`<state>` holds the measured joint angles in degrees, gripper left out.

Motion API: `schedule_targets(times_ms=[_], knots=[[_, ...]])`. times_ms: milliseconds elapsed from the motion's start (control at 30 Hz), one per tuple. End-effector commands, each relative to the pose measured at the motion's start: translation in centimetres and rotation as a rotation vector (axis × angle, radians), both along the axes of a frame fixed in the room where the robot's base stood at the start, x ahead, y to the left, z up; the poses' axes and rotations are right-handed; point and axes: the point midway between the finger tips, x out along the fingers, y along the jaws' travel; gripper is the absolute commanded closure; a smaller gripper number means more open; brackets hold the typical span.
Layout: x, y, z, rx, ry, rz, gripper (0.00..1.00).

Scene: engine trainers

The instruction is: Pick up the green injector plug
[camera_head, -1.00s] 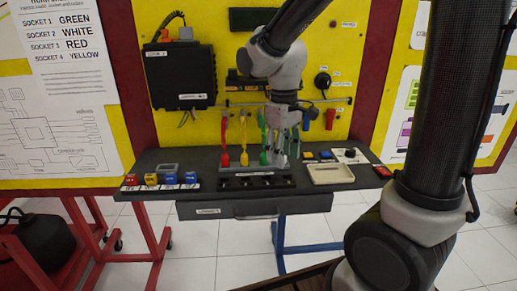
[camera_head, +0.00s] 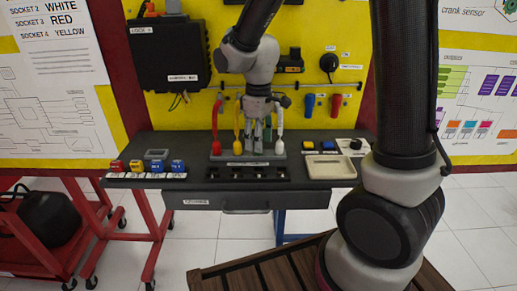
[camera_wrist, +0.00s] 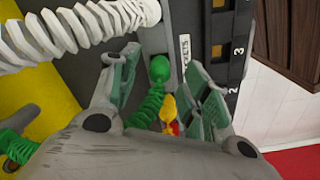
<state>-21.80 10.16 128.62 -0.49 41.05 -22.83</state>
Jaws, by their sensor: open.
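The green injector plug (camera_wrist: 159,68) shows in the wrist view as a rounded green body on a coiled green cord. My gripper (camera_wrist: 162,72) is open, with one finger on either side of the plug; I cannot tell whether either touches it. In the head view my gripper (camera_head: 258,145) points down over the plug row and mostly hides the green plug. The yellow plug (camera_head: 237,146) and red plug (camera_head: 216,146) are to its left, and the white plug (camera_head: 279,147) is to its right.
A row of black sockets (camera_head: 246,173) lies in front of the plugs. A beige tray (camera_head: 330,167) is to the right. Small coloured blocks (camera_head: 157,167) stand at the left. A white coiled cord (camera_wrist: 75,27) runs close to the left finger in the wrist view.

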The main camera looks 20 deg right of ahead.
Motion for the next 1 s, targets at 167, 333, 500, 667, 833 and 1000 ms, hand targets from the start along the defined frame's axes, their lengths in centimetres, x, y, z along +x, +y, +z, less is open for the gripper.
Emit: schedule_targets(times_ms=[167,333,500,667,833,1000], knots=[[0.0,0.0,-2.3,-0.001,0.002,0.0,0.53],[0.0,0.0,-2.6,0.0,0.0,0.0,0.53],[0.0,0.0,-2.6,0.0,0.0,0.0,0.67],[0.0,0.0,-2.6,0.0,0.0,0.0,0.96],[0.0,0.0,-2.6,0.0,0.0,0.0,0.97],[0.1,0.0,-2.3,0.0,-0.001,0.0,0.97]])
